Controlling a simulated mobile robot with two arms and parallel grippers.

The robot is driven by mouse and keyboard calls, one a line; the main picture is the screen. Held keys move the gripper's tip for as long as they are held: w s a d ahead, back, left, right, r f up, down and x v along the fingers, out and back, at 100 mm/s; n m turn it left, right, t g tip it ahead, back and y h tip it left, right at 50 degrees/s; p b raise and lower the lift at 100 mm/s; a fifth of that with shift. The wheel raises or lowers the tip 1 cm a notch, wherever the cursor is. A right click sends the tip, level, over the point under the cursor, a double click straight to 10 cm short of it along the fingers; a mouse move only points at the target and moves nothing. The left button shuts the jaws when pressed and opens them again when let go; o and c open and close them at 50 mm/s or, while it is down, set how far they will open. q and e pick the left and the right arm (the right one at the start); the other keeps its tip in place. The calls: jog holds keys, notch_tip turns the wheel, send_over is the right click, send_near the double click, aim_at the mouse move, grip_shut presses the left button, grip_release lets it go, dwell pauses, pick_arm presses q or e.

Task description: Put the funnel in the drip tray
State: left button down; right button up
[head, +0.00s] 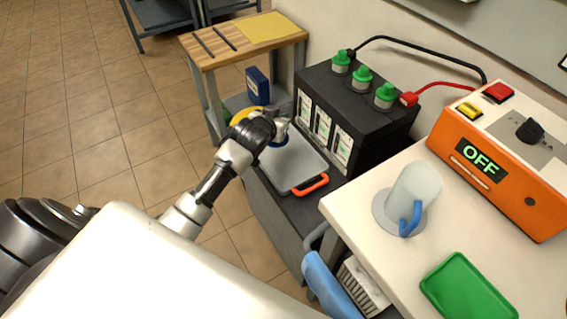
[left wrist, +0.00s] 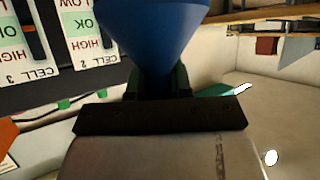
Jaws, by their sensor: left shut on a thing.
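The blue funnel (left wrist: 155,30) fills the top middle of the left wrist view, its cone narrowing down between my fingers. My left gripper (left wrist: 160,85) is shut on it. I cannot tell whether the funnel touches the tray. My right gripper is not in view.
A black battery unit (head: 350,120) with green caps stands right behind the tray. A blue box (head: 257,86) and a yellow item (head: 243,114) are beyond my gripper.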

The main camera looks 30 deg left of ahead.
pick_arm(q)
jog(key=f, duration=0.6)
jog(key=shift+a+b, duration=0.2)
jog(key=shift+b, duration=0.15)
jog(key=shift+f, duration=0.55)
notch_tip(320, 180, down, 3)
jog(key=shift+b, duration=0.4)
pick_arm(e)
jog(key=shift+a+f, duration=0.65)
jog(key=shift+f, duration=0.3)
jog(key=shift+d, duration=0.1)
pick_arm(q)
jog(key=shift+f, duration=0.15)
jog(key=c, duration=1)
grip_release()
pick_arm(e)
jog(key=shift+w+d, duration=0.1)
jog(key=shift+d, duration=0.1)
